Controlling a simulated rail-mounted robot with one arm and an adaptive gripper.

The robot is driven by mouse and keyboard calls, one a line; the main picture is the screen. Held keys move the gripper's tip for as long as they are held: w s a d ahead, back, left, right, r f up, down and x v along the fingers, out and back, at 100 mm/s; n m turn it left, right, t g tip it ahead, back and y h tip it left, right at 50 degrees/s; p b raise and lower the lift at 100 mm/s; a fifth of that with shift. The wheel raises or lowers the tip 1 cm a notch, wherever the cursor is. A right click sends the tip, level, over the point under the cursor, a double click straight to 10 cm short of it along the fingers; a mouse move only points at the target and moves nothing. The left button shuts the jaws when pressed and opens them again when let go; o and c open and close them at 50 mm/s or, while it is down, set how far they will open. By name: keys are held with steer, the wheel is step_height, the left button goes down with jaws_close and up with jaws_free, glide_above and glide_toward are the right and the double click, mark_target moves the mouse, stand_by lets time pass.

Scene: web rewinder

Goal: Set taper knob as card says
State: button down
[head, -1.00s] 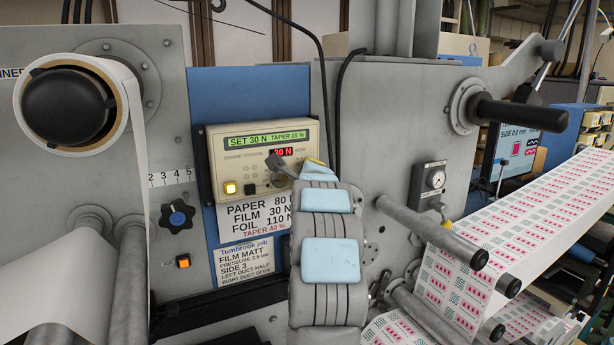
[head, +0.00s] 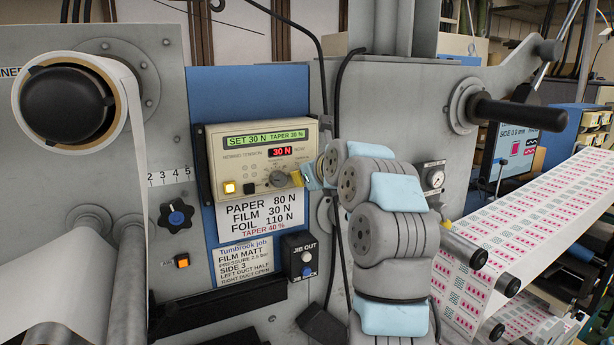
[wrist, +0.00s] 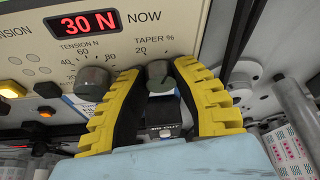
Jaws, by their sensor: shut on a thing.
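The rewinder's tension panel (head: 232,180) has a green display (head: 268,138) reading SET 30 N, TAPER 30 %. The card (head: 260,214) below it lists PAPER 80 N, FILM 30 N, FOIL 110 N and, in red, TAPER 40 %. In the wrist view the taper knob (wrist: 158,70) sits under the TAPER % label, between the yellow fingers of my gripper (wrist: 158,78), which is shut on it. The tension knob (wrist: 92,80) is just left of the fingers. In the head view my gripper (head: 304,178) is at the panel's right end and hides the taper knob.
A job card (head: 245,262) and a small black JIB OUT box (head: 299,256) are below the panel. A pressure gauge (head: 436,179) and rollers stand right of my arm. Cables hang behind it.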

steer(key=shift+a+m+y+b, duration=0.15)
steer(key=shift+m+y+b, duration=0.35)
steer(key=shift+m+b, duration=0.1)
steer(key=m+g+y+b, duration=0.1)
steer(key=m+b, duration=0.1)
steer(key=b, duration=0.1)
steer(key=shift+m+y+b, duration=0.5)
steer(key=shift+b, duration=0.3)
steer(key=shift+r+m, duration=0.15)
steer(key=shift+m, duration=0.35)
steer(key=shift+w+d+r+m+g+y+p, duration=0.1)
steer(key=shift+m+g+y+p, duration=0.05)
steer(key=shift+m+y+p, duration=0.4)
steer(key=shift+d+r+m+g+y+p, duration=0.15)
steer(key=shift+m+y+p, duration=0.15)
steer(key=shift+p, duration=0.35)
steer(key=shift+f+m+y+p, duration=0.35)
steer(key=shift+m+p, duration=0.2)
steer(key=shift+p, duration=0.35)
steer(key=shift+d, duration=0.1)
steer(key=c, duration=1)
jaws_free()
steer(key=shift+c, duration=0.2)
